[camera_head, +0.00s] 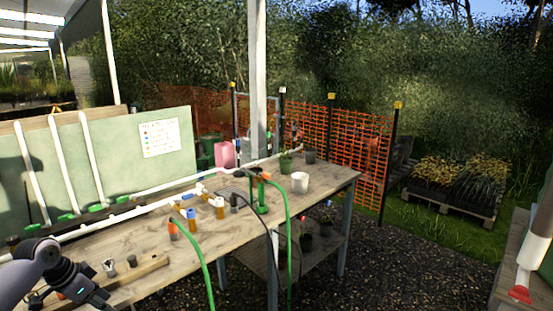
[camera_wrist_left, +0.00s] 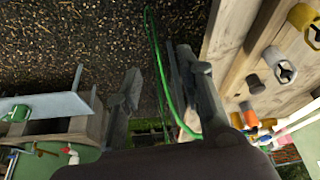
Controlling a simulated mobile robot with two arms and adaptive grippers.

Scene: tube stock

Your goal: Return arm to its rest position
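My left arm (camera_head: 38,262) comes in at the lower left of the head view, over the near left end of the wooden workbench (camera_head: 140,262). Its dark left gripper (camera_head: 88,288) is angled down by the bench's front edge. In the left wrist view the left gripper (camera_wrist_left: 160,90) has its two fingers wide apart with nothing clasped between them. A green hose (camera_wrist_left: 160,62) runs through the view between the fingers, seemingly beyond them. My right arm and gripper are not in view.
Short pipe fittings (camera_head: 192,219), a white cup (camera_head: 300,182) and a green hose (camera_head: 287,225) are on the bench. The hose hangs over the front edge. A wooden block with fittings (camera_head: 140,268) lies near my arm. Gravel (camera_head: 410,265) is clear at the right.

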